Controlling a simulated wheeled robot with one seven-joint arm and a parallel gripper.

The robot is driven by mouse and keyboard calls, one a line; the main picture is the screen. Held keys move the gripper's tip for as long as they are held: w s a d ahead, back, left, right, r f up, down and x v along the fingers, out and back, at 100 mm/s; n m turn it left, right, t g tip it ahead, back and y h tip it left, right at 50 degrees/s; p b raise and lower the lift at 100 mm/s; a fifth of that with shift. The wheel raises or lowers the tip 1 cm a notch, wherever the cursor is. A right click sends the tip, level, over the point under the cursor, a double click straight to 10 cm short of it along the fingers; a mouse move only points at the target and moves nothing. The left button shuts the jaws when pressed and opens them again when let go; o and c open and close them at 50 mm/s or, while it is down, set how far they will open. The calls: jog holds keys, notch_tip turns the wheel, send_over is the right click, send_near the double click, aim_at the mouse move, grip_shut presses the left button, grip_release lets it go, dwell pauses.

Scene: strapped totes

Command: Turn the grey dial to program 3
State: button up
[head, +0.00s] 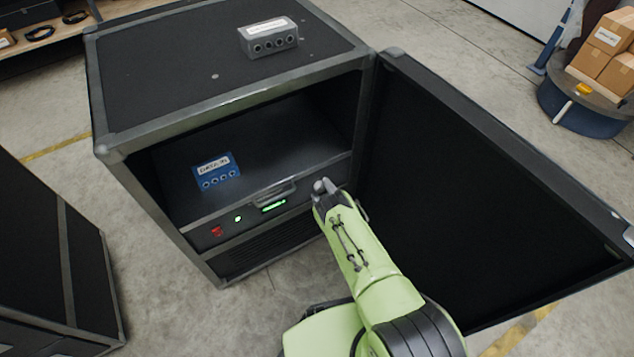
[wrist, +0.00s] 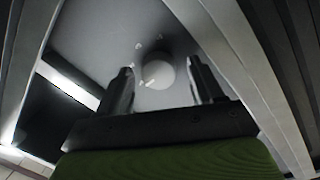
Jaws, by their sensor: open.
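The grey dial (wrist: 158,72) is a round pale knob on the dark front panel in the wrist view, with a light pointer mark towards its lower left and small pale marks around its upper left. My gripper (wrist: 160,85) is open, with one finger on each side of the dial. I cannot tell whether the fingers touch it. In the head view my gripper (head: 335,190) is at the right end of the cabinet's front panel and covers most of the dial there. The program numbers are too small to read.
The black cabinet (head: 228,103) stands open, its door (head: 480,190) swung out close to the right of my arm. A blue box (head: 216,172) lies inside; a grey box (head: 268,38) sits on top. The panel has a handle (head: 273,194) and green display (head: 273,207).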

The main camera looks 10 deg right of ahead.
jog(key=shift+r, duration=0.1)
jog(key=shift+c, duration=0.3)
jog(key=c, duration=1)
jog(key=shift+m, duration=0.3)
jog(key=m+p, duration=0.1)
jog(key=m, duration=0.3)
jog(key=shift+r+g+p, duration=0.1)
jog(key=shift+g+p, duration=0.2)
jog(key=shift+p, duration=0.1)
jog(key=m+p, duration=0.1)
jog(key=m, duration=0.3)
jog(key=shift+g, duration=0.3)
jog(key=m+p, duration=0.2)
jog(key=m, duration=0.2)
jog(key=shift+d+r+m+y, duration=0.1)
jog(key=shift+m+y, duration=0.2)
jog(key=shift+y, duration=0.1)
jog(key=shift+m+y+p, duration=0.3)
jog(key=shift+m+p, duration=0.1)
jog(key=shift+m, duration=1.2)
